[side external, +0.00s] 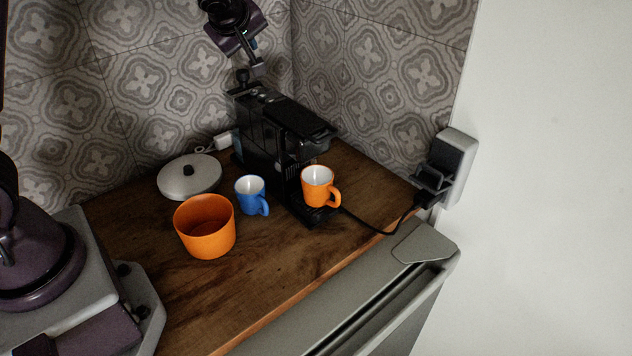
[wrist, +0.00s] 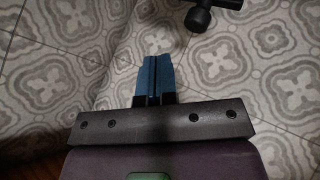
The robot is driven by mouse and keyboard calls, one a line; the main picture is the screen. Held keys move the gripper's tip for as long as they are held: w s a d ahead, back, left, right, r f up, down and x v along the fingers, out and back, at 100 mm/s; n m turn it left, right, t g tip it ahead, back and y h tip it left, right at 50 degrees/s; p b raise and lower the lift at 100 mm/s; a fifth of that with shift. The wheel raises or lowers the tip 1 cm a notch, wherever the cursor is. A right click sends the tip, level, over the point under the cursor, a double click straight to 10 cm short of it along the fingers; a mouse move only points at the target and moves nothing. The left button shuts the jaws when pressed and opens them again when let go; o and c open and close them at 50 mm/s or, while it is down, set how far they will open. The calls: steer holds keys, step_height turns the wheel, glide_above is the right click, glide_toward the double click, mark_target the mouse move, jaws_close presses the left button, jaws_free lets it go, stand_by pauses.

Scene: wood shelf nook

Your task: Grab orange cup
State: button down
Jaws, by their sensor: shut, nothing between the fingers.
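The orange cup (side external: 317,188) stands upright on the drip tray of the coffee machine in the side external view. Its handle points to the lower right and its pale inside is open upward. My gripper (side external: 257,67) is above the machine, in front of the tiled wall, well up and left of the cup and apart from it. In the wrist view my gripper (wrist: 153,75) has its blue fingers together with nothing between them. The cup does not show in the wrist view, which is mostly patterned tile.
The black coffee machine (side external: 262,135) stands below my gripper. A blue cup (side external: 250,196), a large orange pot (side external: 205,228) and a pale lid (side external: 189,178) are to its left. A black cable (side external: 369,228) runs right. The wooden counter (side external: 262,262) is clear in front.

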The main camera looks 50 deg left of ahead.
steer(key=c, duration=1.8)
jaws_free()
steer(key=shift+c, duration=0.2)
steer(key=o, duration=0.8)
steer(key=shift+c, duration=0.2)
